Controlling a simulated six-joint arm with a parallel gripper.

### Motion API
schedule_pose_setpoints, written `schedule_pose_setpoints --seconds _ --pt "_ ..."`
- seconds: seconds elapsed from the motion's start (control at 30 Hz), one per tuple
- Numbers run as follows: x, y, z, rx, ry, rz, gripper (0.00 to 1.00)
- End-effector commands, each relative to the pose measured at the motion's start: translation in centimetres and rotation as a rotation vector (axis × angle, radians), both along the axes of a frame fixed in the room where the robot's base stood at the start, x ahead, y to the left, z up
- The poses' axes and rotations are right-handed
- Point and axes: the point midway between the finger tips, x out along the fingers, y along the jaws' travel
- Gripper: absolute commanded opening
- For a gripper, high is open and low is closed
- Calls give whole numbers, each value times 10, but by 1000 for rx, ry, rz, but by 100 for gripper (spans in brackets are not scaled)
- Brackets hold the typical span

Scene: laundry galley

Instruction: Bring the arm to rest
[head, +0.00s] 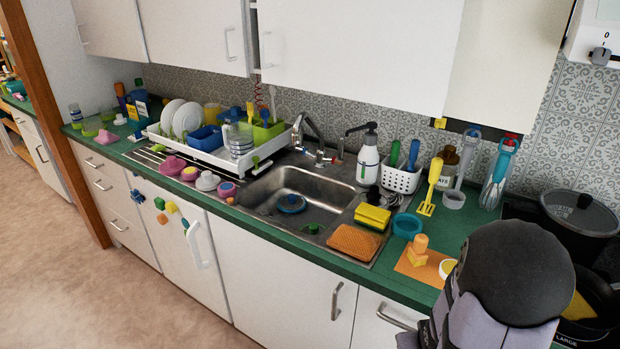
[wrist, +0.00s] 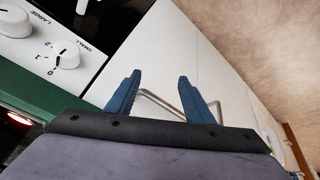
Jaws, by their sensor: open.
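My gripper (wrist: 158,92) shows in the wrist view with its two blue fingers spread apart and nothing between them. It is in front of a white cabinet front (wrist: 225,85), and a metal handle (wrist: 165,105) shows behind the fingers. I cannot tell the distance to the handle. In the head view a dark rounded part of my arm fills the lower right, and the fingers are hidden.
A stove knob (wrist: 65,58) is at the wrist view's upper left. The green counter (head: 285,238) holds a sink (head: 300,200), a white dish rack (head: 215,152) and an orange sponge (head: 354,241). Black pots (head: 578,220) stand beside my arm. The floor (head: 85,290) is clear.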

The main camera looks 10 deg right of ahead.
Motion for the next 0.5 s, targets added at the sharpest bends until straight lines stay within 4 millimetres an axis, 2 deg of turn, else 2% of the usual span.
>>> schedule_pose_setpoints --seconds 0.03,0.17,0.3,0.4,0.5 --pt "4 18 16 2 30 26 48" --pt "0 66 43 31 128 69 48" --pt "-16 122 72 80 230 120 48" --pt "-31 155 88 115 291 155 48" --pt "-46 179 100 143 340 185 48"
